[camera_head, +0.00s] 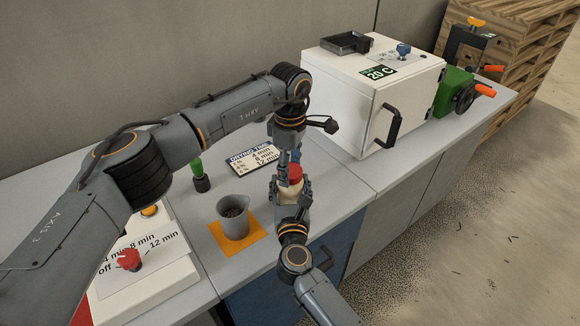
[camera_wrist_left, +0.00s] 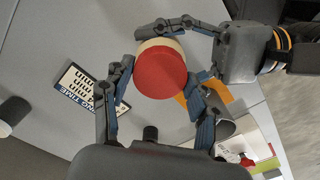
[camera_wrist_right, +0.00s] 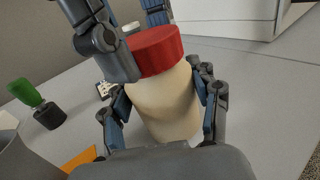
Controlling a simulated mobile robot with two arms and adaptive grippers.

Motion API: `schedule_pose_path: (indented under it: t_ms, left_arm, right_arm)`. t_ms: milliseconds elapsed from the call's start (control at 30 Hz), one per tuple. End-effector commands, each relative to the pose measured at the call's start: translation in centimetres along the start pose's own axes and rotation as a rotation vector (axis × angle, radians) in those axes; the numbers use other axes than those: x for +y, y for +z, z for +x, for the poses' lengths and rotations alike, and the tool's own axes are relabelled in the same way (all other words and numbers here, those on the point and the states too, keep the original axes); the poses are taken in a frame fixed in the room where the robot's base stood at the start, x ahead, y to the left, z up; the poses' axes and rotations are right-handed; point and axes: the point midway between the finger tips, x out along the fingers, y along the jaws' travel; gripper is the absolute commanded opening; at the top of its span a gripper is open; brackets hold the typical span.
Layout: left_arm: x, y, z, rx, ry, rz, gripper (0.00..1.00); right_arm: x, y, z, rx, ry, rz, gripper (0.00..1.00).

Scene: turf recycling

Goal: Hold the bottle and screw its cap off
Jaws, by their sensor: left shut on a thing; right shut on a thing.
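The cream bottle (camera_wrist_right: 165,103) stands upright over the counter with its red cap (camera_wrist_right: 155,50) on top. In the head view the bottle is mostly hidden between the grippers, and its cap (camera_head: 294,173) shows as a small red patch. My right gripper (camera_wrist_right: 163,105) is shut around the bottle's body, one finger on each side. My left gripper (camera_wrist_left: 160,95) comes down from above and is shut on the red cap (camera_wrist_left: 161,74). In the right wrist view, one left finger lies against the cap's left side. The cap's thread is hidden.
A grey cup (camera_head: 233,217) stands on an orange mat (camera_head: 255,232) just left of the bottle. A white box (camera_head: 345,95) stands back right; a red-knobbed panel (camera_head: 145,262) is front left.

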Motion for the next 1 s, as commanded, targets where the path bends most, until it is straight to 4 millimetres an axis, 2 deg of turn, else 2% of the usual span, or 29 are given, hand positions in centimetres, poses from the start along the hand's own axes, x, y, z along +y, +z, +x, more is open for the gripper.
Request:
schedule_pose_path:
  t_ms: [1000]
  left_arm:
    - [0.01,0.01,-0.09,-0.001,0.001,-1.967,0.21]
  right_arm:
    - [0.04,0.02,-0.01,-0.001,0.001,0.0,0.0]
